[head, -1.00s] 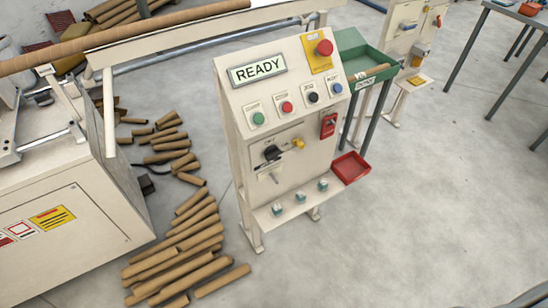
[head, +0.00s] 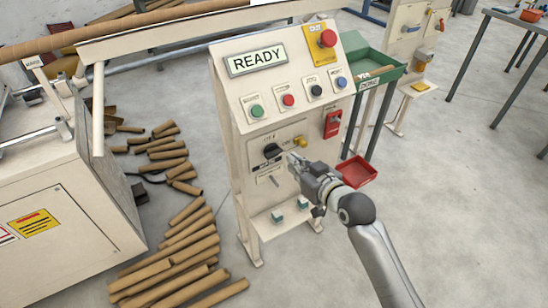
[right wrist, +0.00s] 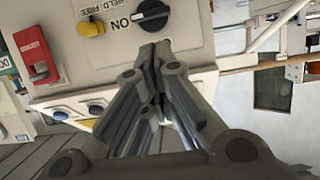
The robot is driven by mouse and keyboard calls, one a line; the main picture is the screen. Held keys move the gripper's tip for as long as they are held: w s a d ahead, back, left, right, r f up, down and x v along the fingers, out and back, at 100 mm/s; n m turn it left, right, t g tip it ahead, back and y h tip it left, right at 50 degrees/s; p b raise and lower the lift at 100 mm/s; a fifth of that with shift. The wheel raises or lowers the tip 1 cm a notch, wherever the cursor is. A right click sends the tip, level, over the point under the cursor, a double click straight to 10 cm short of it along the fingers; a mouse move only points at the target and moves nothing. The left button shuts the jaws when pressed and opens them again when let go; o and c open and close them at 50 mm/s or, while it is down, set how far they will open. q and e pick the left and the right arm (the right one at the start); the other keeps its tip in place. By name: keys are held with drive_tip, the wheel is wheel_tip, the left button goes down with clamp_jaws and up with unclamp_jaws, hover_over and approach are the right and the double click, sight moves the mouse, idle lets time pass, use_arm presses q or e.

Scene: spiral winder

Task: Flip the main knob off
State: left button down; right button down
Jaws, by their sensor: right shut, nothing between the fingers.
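The main knob is a black rotary knob (head: 272,151) on the lower front of the cream control panel (head: 234,105). A yellow knob (head: 299,141) sits to its right. In the right wrist view the black knob (right wrist: 151,15) shows at the top, with the word ON printed beside it. My right gripper (head: 294,160) is just right of and slightly below the black knob. Its fingers are shut with nothing between them. In the right wrist view the fingertips (right wrist: 155,52) are just below the knob; I cannot tell whether they touch the panel. My left gripper is not in view.
Green, red, black and blue buttons line the panel under a READY display (head: 257,59). A red emergency button (head: 327,38) is above right, and a red lockout (head: 332,123) is at the right. Cardboard tubes (head: 175,250) lie on the floor at left. A red tray (head: 357,171) is beside the panel.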

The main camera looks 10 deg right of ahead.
drive_tip(key=r, duration=0.3)
drive_tip(key=shift+s+a+r+t+y, duration=0.15)
drive_tip(key=shift+a+r+t+y, duration=0.05)
drive_tip(key=shift+a+t+y, duration=0.1)
hover_over(273, 153)
drive_tip(key=s, duration=0.3)
wheel_tip(273, 153, down, 2)
drive_tip(key=shift+a+f, duration=0.15)
drive_tip(key=shift+f, duration=0.1)
wheel_tip(273, 153, down, 3)
drive_tip(key=shift+r, duration=0.2)
drive_tip(key=shift+f, duration=0.75)
drive_tip(key=shift+s+a+f+n+p, duration=0.1)
drive_tip(key=shift+a+n+p, duration=0.2)
drive_tip(key=shift+n, duration=0.6)
